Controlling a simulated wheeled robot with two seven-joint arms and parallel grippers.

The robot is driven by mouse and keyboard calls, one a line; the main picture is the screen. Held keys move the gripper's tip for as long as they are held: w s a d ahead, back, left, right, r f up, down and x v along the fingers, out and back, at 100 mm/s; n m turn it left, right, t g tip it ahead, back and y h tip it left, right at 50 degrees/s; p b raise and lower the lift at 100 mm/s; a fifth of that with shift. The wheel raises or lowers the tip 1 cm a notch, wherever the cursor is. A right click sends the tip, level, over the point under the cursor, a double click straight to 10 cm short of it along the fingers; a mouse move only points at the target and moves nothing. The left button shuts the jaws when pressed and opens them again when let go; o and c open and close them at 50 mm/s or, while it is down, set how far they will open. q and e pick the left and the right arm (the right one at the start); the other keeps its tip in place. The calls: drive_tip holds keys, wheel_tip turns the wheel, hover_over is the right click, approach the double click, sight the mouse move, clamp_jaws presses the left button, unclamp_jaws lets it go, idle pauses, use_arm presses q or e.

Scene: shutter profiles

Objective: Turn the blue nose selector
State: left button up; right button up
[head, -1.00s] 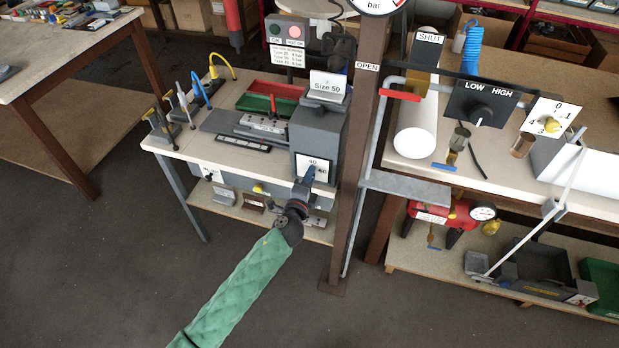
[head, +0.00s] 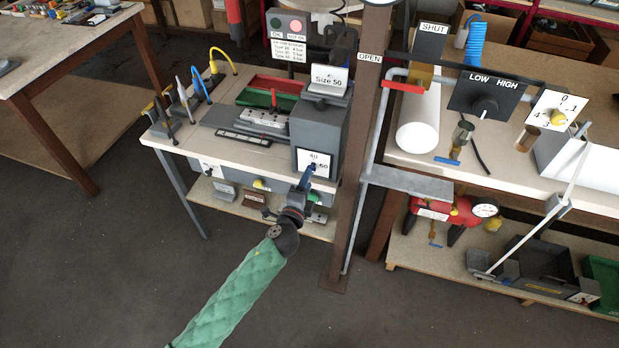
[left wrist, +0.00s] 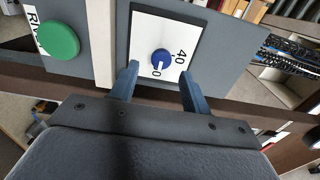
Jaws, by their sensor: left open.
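The blue nose selector (left wrist: 162,62) is a small round knob with a white pointer line, on a white dial plate (left wrist: 182,27) marked 40 in the left wrist view. In the head view the dial plate (head: 318,158) is on the front of the grey machine, with 60 at its right. My left gripper (left wrist: 160,86) is open, its two blue fingers apart below the knob on either side. They do not appear to grip it. In the head view my left gripper (head: 304,184) is just below and in front of the plate. My right gripper is not seen.
A green button (left wrist: 60,40) is left of the dial in the left wrist view. The grey machine (head: 319,127) carries a "Size 50" sign (head: 329,79). A brown post (head: 352,200) stands close to the right. Open floor lies in front.

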use_arm(q)
drive_tip(key=shift+b+v, duration=0.4)
drive_tip(key=shift+v, duration=1.35)
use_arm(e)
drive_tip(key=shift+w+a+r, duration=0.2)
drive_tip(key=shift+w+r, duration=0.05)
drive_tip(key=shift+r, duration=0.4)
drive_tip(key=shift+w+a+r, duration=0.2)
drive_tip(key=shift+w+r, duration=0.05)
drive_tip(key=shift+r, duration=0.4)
